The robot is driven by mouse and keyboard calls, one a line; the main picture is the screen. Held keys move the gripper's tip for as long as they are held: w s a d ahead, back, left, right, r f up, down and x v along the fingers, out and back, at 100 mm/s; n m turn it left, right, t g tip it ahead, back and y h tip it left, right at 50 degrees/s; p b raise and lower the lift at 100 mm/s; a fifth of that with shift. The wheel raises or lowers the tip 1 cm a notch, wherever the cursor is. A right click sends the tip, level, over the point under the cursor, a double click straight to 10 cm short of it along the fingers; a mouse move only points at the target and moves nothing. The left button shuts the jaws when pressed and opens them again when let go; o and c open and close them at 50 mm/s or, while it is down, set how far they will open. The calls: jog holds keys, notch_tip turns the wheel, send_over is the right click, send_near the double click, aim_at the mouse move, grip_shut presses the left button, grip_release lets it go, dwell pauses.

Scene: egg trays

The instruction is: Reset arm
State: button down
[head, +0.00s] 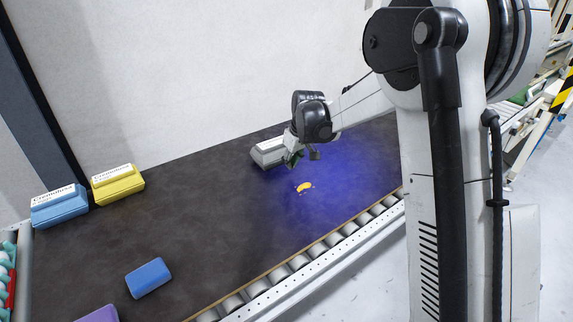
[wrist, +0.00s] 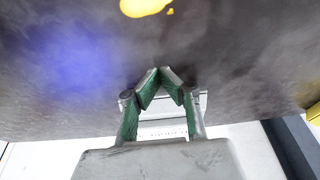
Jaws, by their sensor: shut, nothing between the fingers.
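My gripper (head: 300,158) hangs over the dark conveyor belt (head: 200,215), beside a grey egg carton (head: 266,154). In the wrist view the green fingers of my gripper (wrist: 165,74) meet at their tips with nothing between them. A pale carton (wrist: 203,102) shows partly behind the fingers there. I cannot tell whether the gripper touches the grey carton.
A yellow splat like a broken egg (head: 305,187) lies on the belt near my gripper. Blue (head: 59,206) and yellow (head: 118,184) cartons stand along the wall. A smaller blue carton (head: 148,278) and a purple one (head: 98,314) lie nearer. Rollers (head: 300,262) edge the belt.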

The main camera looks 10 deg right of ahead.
jog(key=s+d+r+m+t, duration=0.1)
jog(key=s+d+r, duration=0.1)
jog(key=s+r, duration=1.05)
jog(key=s+d+r+m+t, duration=0.1)
jog(key=s+d+m, duration=0.1)
jog(key=s, duration=1.1)
jog(key=s+d+r+m+t+h, duration=0.1)
jog(key=s+m+t, duration=0.1)
jog(key=s, duration=1.2)
jog(key=shift+s+d+h+p, duration=0.2)
jog(key=shift+d+h+p, duration=0.1)
jog(key=shift+d+p, duration=0.1)
